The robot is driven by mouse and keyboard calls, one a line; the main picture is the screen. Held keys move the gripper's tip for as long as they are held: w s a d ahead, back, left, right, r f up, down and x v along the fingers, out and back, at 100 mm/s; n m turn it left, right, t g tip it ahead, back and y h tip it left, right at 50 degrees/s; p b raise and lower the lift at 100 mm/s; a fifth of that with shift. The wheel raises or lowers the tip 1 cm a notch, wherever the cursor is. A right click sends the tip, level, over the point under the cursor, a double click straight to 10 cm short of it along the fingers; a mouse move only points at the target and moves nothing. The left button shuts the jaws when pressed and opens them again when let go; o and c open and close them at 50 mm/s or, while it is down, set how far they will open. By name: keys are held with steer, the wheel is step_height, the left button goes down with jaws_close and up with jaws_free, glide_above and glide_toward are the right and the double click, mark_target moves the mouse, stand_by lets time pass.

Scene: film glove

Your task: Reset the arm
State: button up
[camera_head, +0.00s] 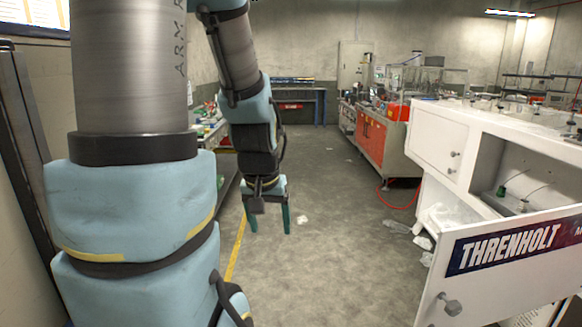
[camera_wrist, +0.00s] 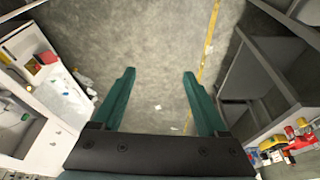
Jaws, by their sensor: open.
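My arm stands at the left of the head view and reaches forward, with its end hanging down. My gripper (camera_head: 270,222) points at the floor over the open aisle. Its two green fingers are apart with nothing between them.
A white cabinet (camera_head: 437,148) stands at the right, its labelled front panel (camera_head: 520,265) jutting into the aisle. Orange-fronted cabinets (camera_head: 370,138) stand farther back. A bench (camera_head: 208,132) runs behind my arm. Scraps and a red hose (camera_head: 398,207) lie on the floor; the middle aisle is mostly clear.

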steer(key=s+a+f+g+b, duration=0.1)
steer(key=s+f+b, duration=0.1)
steer(key=f+b, duration=1.55)
steer(key=s+a+f+g+b, duration=0.1)
steer(key=s+f+b, duration=0.1)
steer(key=f+b, duration=1.55)
step_height(320, 180, up, 20)
steer(key=p, duration=2)
steer(key=shift+f+y+p, duration=0.25)
steer(key=shift+y+p, duration=0.05)
steer(key=shift+p, duration=0.1)
steer(key=shift+a, duration=0.1)
